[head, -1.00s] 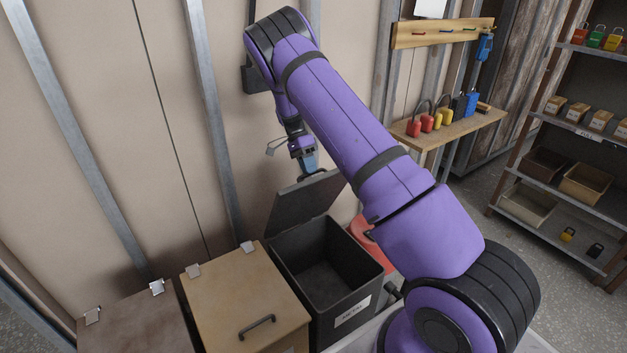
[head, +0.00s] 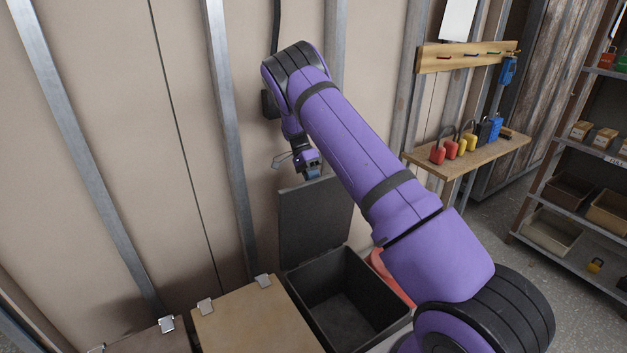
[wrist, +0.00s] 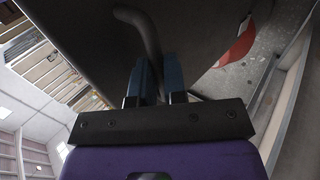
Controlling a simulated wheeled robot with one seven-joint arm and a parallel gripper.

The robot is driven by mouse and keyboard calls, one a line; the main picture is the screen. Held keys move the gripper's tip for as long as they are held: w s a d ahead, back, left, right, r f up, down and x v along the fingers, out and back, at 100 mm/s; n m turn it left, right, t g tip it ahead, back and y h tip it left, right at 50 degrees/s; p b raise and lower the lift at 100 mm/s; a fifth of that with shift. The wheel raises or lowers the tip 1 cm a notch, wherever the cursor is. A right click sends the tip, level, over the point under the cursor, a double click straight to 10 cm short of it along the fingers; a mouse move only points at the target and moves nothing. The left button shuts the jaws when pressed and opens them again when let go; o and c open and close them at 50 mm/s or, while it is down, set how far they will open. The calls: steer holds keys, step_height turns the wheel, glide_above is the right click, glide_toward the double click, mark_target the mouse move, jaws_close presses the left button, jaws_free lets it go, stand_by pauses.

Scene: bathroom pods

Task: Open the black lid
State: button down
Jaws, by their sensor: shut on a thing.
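The black lid (head: 315,222) stands about upright at the back of the dark bin (head: 352,300), leaning near the wall. The bin's inside is open to view and looks empty. My gripper (head: 311,172) is at the top edge of the lid in the head view, partly hidden by my arm. In the wrist view, my blue fingers (wrist: 158,80) are closed on the lid's curved dark handle (wrist: 140,22). The dark face of the lid (wrist: 195,45) fills the area beyond them.
A bin with a light wooden lid (head: 258,322) stands left of the dark bin, with a brown one (head: 150,340) further left. A red object (head: 392,275) is at right. Padlocks (head: 452,148) stand on a wall shelf. Wall studs and panels are close behind the lid.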

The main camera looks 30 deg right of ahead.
steer(key=shift+f, duration=0.2)
steer(key=c, duration=1.2)
jaws_free()
steer(key=shift+o, duration=0.2)
steer(key=shift+r, duration=0.1)
steer(key=shift+r, duration=0.15)
steer(key=r, duration=0.1)
steer(key=s+r, duration=0.1)
steer(key=r, duration=0.1)
steer(key=shift+a+r, duration=0.15)
steer(key=s+a+r, duration=0.1)
steer(key=s+a, duration=0.2)
steer(key=s, duration=1.1)
steer(key=shift+s+a+r, duration=0.15)
steer(key=shift+s, duration=0.15)
